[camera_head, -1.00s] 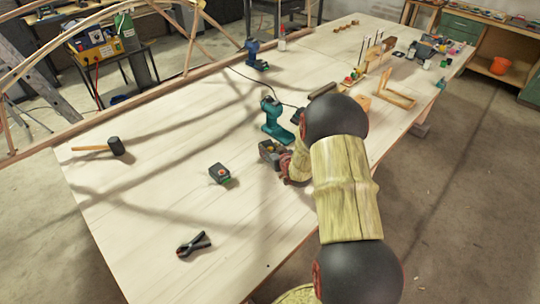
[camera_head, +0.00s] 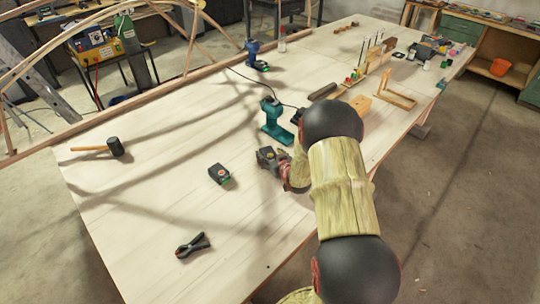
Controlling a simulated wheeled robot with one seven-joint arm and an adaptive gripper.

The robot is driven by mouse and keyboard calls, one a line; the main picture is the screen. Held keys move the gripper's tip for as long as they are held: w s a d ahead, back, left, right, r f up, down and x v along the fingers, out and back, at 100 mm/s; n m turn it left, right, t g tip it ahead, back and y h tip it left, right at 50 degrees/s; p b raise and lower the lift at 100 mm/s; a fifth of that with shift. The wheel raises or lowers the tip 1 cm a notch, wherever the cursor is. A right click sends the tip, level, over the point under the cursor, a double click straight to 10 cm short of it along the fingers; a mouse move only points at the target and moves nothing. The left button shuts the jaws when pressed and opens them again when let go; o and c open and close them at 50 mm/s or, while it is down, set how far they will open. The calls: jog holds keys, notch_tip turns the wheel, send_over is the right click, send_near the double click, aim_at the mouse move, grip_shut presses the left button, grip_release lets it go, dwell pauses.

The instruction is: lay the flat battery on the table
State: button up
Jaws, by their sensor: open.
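A dark block like a battery (camera_head: 219,174), with a reddish patch on top and a green mark at one end, lies on the table (camera_head: 165,215) left of my gripper. My gripper (camera_head: 272,159) is low over the table, open, at the end of my arm. A dark grey block shows at its fingers; at this size I cannot tell whether it is a second battery or part of the fingers, or whether it touches the table. My wrist and arm hide part of this spot. A teal cordless drill (camera_head: 275,122) stands just behind my gripper.
A black spring clamp (camera_head: 193,245) lies near the front and a mallet (camera_head: 112,147) at the left. A blue drill (camera_head: 256,57) stands farther back. A wooden frame (camera_head: 385,93) and small tools are beyond my arm. The table's left and front are mostly clear.

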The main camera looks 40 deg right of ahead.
jog(key=shift+r, duration=0.1)
jog(key=shift+s+r, duration=0.15)
jog(key=p+v, duration=0.2)
jog(key=v, duration=0.9)
jog(key=shift+s, duration=0.1)
jog(key=shift+s+a+r, duration=0.1)
jog(key=shift+r, duration=0.05)
jog(key=s+a+r+n+g, duration=0.1)
jog(key=s+a+r+g, duration=0.1)
jog(key=a+r, duration=0.6)
jog(key=s+a+r+g, duration=0.2)
jog(key=a+r, duration=0.3)
jog(key=r, duration=0.5)
jog(key=s+a+r+n+g+y, duration=0.1)
jog(key=s+a+r, duration=0.2)
jog(key=s+a, duration=0.5)
jog(key=s+a+r+n+g+y, duration=0.1)
jog(key=s+a+r+g+y, duration=0.1)
jog(key=s+a, duration=0.6)
jog(key=s+r, duration=0.1)
jog(key=s, duration=0.3)
jog(key=shift+r, duration=0.3)
